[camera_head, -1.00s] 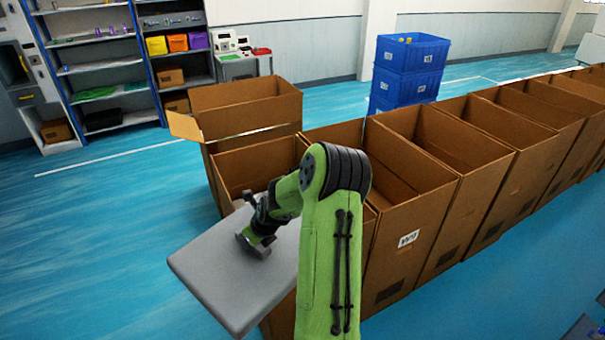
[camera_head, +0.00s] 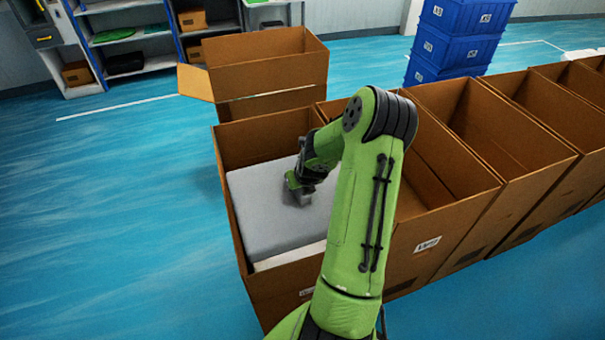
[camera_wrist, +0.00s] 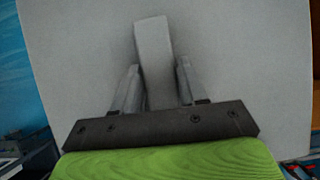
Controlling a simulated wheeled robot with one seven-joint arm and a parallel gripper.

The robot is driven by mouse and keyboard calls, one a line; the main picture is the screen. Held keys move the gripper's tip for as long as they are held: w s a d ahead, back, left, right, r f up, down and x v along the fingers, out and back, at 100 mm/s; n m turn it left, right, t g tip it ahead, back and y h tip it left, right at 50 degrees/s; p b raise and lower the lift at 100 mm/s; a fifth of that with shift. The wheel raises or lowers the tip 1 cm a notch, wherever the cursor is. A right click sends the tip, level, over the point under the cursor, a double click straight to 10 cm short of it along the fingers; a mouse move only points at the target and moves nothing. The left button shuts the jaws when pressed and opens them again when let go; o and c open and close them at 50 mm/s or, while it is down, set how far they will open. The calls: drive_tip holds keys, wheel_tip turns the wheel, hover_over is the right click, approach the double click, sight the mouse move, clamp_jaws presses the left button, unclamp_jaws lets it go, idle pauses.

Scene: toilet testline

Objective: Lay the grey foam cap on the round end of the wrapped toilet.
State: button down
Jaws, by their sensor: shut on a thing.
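The grey foam cap (camera_head: 270,212) is a flat, thick slab at the opening of the nearest cardboard box (camera_head: 252,140) in the head view. A strip of white (camera_head: 290,256) shows below its near edge, inside the box; I cannot tell whether this is the wrapped toilet. The toilet's round end is hidden. My gripper (camera_head: 302,192) is over the cap's right part. In the wrist view the cap (camera_wrist: 235,60) fills most of the picture, and my gripper (camera_wrist: 155,85) is shut on the cap's raised grey ridge.
A row of open cardboard boxes (camera_head: 450,130) runs to the right, close beside my arm. Another open box (camera_head: 262,70) stands behind with a flap out. Blue crates (camera_head: 455,40) are stacked farther back. The blue floor at the left (camera_head: 110,210) is clear.

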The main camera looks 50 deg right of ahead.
wheel_tip(320, 180, down, 36)
drive_tip(key=b, duration=1.1)
drive_tip(key=shift+d, duration=0.35)
drive_tip(key=shift+w+f, duration=0.1)
drive_tip(key=shift+f, duration=0.2)
idle(0.3)
drive_tip(key=c, duration=0.5)
unclamp_jaws()
drive_tip(key=shift+r, duration=0.1)
drive_tip(key=p+v, duration=0.1)
drive_tip(key=v, duration=0.6)
drive_tip(key=shift+r, duration=0.15)
